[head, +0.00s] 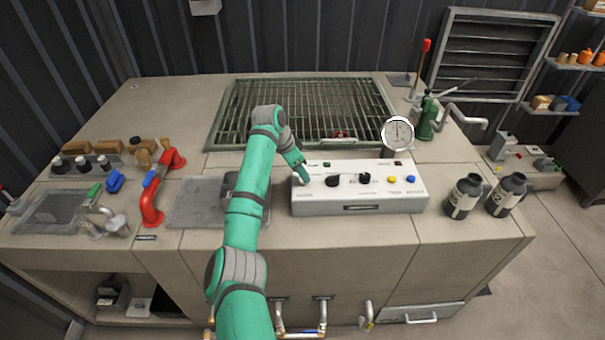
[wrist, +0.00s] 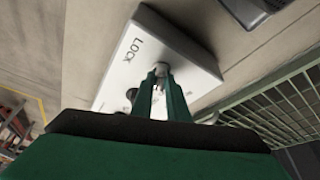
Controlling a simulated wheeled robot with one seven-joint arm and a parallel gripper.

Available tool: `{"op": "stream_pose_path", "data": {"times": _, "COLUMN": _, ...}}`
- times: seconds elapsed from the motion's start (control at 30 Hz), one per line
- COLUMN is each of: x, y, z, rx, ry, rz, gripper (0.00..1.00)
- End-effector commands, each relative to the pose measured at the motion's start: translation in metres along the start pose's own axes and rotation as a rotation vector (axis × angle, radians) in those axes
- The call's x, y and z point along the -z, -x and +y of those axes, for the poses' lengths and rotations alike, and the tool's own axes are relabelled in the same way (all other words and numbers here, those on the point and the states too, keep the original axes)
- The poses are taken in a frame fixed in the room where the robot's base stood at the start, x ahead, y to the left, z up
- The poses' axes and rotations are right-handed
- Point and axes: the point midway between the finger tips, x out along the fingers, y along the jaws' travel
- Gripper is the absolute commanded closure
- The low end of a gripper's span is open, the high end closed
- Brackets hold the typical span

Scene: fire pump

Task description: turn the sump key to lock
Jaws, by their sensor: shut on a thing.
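The white control box (head: 375,204) stands on the counter, right of my arm in the head view. My gripper (head: 304,181) reaches down to the left end of its top face. In the wrist view, my gripper (wrist: 162,75) is shut on the sump key (wrist: 161,67), a small pale metal piece between the fingertips. The fingers cover most of the key, so its turn angle cannot be told. The word LOCK (wrist: 132,49) is printed on the box face (wrist: 146,38) beside the key. In the head view my fingers hide the key.
The box also carries black knobs (head: 334,180) and yellow and blue buttons (head: 411,179). A round gauge (head: 398,132) stands behind it. Two dark bottles (head: 465,194) are to its right. A green grating (head: 310,105) lies behind, and a red pipe (head: 152,200) is at left.

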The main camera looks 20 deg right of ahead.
Motion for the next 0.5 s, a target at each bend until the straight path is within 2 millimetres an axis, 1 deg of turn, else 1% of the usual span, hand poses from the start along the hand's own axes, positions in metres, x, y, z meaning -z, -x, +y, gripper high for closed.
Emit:
{"op": "stream_pose_path", "data": {"times": 0.2, "x": 0.0016, "y": 0.0003, "z": -0.0014, "rx": -0.073, "ry": -0.174, "rz": 0.0, "gripper": 1.0}}
{"op": "stream_pose_path", "data": {"times": 0.5, "x": 0.0016, "y": 0.0005, "z": -0.0028, "rx": -0.144, "ry": -0.347, "rz": 0.0, "gripper": 1.0}}
